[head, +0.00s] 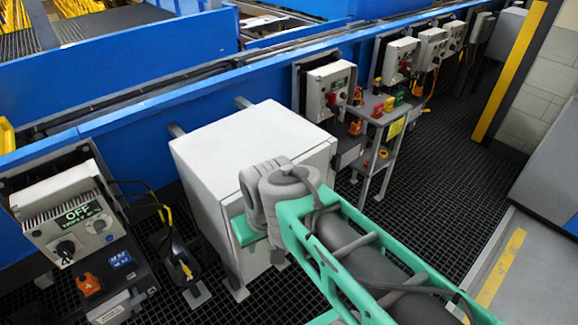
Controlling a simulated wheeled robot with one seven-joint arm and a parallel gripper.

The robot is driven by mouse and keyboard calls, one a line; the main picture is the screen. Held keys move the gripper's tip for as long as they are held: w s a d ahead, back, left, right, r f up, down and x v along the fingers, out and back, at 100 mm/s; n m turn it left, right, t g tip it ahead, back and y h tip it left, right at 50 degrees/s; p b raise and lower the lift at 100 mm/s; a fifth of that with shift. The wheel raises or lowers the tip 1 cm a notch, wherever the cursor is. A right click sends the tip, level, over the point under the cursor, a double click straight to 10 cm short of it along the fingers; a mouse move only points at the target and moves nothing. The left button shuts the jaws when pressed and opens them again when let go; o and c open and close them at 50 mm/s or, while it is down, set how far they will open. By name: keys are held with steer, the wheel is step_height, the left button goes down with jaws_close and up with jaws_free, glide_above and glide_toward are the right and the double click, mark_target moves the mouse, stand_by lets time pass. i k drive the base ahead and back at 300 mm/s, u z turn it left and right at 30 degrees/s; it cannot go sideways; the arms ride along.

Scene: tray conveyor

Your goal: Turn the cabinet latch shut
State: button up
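A pale grey cabinet (245,135) stands on legs in the middle of the head view, beside the blue conveyor wall. Its top and part of its side show. I cannot make out a latch; my arm covers much of the cabinet's right side. My green and grey arm reaches in from the lower right, and its wrist end overlaps the cabinet in the picture. My gripper's fingers do not show, so I cannot tell whether they touch the cabinet.
A control box marked OFF (80,215) stands at the left, with an orange lock (88,285) below it. A grey stand (385,125) with coloured locks is at the back right. The dark grated floor (445,210) is open on the right.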

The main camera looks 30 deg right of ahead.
mark_target(334, 161)
steer(key=u, duration=0.2)
steer(key=k, duration=0.7)
steer(key=z, duration=1)
steer(key=i, duration=0.5)
